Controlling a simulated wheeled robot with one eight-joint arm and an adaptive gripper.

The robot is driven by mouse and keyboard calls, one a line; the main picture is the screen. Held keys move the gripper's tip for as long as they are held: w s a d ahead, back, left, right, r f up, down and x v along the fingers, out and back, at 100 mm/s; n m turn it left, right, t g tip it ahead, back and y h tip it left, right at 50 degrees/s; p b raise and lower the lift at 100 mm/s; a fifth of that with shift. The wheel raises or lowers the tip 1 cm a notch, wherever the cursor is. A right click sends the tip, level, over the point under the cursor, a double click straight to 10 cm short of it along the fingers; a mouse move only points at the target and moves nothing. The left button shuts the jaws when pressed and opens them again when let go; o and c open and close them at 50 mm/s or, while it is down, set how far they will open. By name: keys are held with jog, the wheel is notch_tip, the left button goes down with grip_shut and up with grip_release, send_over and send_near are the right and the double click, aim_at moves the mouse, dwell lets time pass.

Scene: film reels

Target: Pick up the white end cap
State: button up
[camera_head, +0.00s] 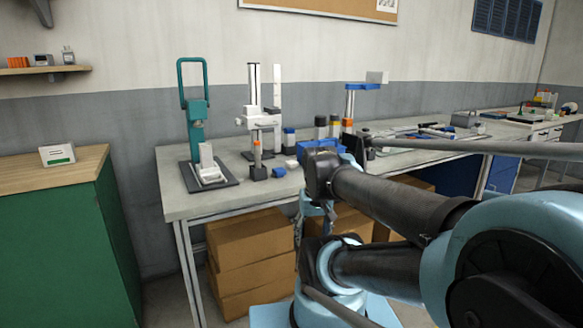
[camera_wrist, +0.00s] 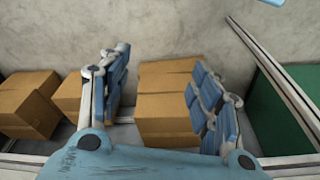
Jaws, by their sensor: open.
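A small whitish piece (camera_head: 291,164), which looks like the white end cap, lies on the workbench just behind a small blue piece (camera_head: 280,171). It is too small to make out its shape. In the wrist view my gripper (camera_wrist: 163,92) is open, its two blue-padded fingers wide apart with nothing between them. Behind the fingers are cardboard boxes and the wall, and no end cap shows there. In the head view my arm is in front of the bench's near edge, to the right of the whitish piece and apart from it.
The workbench (camera_head: 190,208) carries a green press (camera_head: 195,120), a grey-white stand (camera_head: 262,118), several small bottles and a blue bin (camera_head: 318,146). Cardboard boxes (camera_head: 245,250) are stacked underneath. A green cabinet (camera_head: 60,230) stands at left. The bench's front left corner is clear.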

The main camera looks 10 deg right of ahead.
jog(key=w+r+m+g, duration=0.1)
jog(key=w+r+m, duration=0.6)
jog(key=w+r, duration=0.9)
jog(key=w+r+m+g, duration=0.1)
jog(key=w+r+m, duration=0.6)
jog(key=w+r, duration=0.85)
send_over(292, 162)
jog(key=w, duration=0.1)
notch_tip(292, 162, down, 14)
jog(key=shift+f, duration=0.2)
jog(key=shift+s+f, duration=0.15)
jog(key=shift+f, duration=1.3)
jog(key=shift+s+f, duration=0.1)
jog(key=shift+f, duration=1.3)
jog(key=c, duration=1)
